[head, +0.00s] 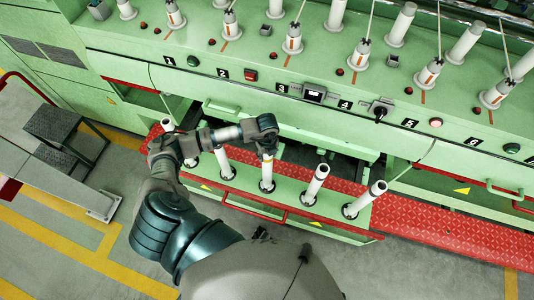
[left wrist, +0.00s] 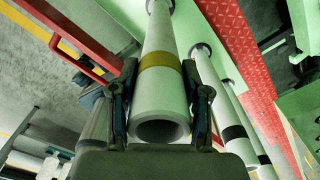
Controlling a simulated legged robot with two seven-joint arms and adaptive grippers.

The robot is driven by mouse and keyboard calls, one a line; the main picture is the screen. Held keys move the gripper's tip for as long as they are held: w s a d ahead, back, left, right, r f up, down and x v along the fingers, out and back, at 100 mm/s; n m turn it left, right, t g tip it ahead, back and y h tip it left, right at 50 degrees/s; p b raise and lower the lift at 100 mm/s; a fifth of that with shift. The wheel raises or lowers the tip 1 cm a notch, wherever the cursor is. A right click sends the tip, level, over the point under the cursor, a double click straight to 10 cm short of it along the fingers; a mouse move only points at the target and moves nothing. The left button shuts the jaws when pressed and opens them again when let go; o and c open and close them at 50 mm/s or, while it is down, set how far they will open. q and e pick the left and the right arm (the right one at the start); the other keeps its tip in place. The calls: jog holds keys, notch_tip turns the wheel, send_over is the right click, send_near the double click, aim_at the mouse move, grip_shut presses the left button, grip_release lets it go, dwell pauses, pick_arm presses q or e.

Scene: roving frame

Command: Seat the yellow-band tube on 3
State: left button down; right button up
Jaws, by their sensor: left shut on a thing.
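The yellow-band tube (left wrist: 160,75) is white with a yellow band near its open end. My left gripper (left wrist: 160,100) is shut on it, one finger on each side at about the band. In the head view my left gripper (head: 267,148) is over the middle of the open drawer. The tube below it (head: 267,172) looks upright in the drawer, its top hidden by the gripper. The label 3 (head: 282,88) is on the green machine's front, with a short spindle (head: 293,42) above it. My right gripper is out of view.
Other white tubes (head: 315,183) stand in the green drawer (head: 285,213); those on the right in the wrist view have black bands (left wrist: 235,133). Taller white tubes (head: 401,24) stand behind the spindle row. A red step (head: 440,228) runs along the machine. Thin threads rise from the spindles.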

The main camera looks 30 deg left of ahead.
pick_arm(q)
jog(key=shift+f+b, duration=0.5)
jog(key=shift+f, duration=0.5)
grip_release()
dwell(0.5)
notch_tip(320, 180, up, 12)
dwell(0.4)
jog(key=shift+f, duration=0.1)
dwell(0.9)
